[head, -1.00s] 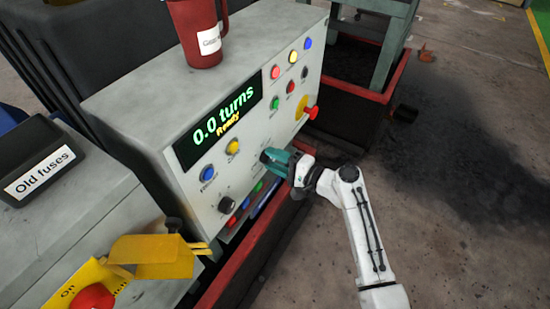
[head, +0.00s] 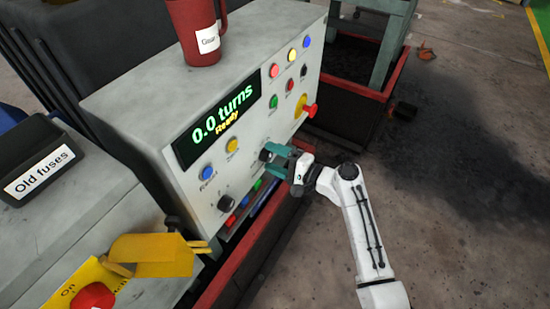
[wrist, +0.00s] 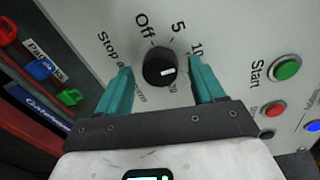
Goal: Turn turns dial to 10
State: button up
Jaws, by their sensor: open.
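The turns dial (wrist: 158,70) is a round black knob on the grey panel, with labels including Off, 5 and 10 around it. Its white mark points right, below the 10 label; its exact setting is hard to tell. My gripper (wrist: 160,82) is open, with one teal finger on each side of the knob and gaps visible. In the head view my gripper (head: 280,160) is at the panel front, partly hiding the dark knob (head: 265,155). The display (head: 222,121) reads "0.0 turns" and "Ready".
Another black knob (head: 226,204) sits lower left on the panel. Blue (head: 207,173) and yellow (head: 232,145) buttons are nearby. A red stop button on yellow (head: 308,110) is to the right. A red mug (head: 200,40) stands on top. Floor at right is open.

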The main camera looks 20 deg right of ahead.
jog(key=v, duration=1)
jog(key=shift+s+d, duration=0.2)
jog(key=shift+s, duration=0.1)
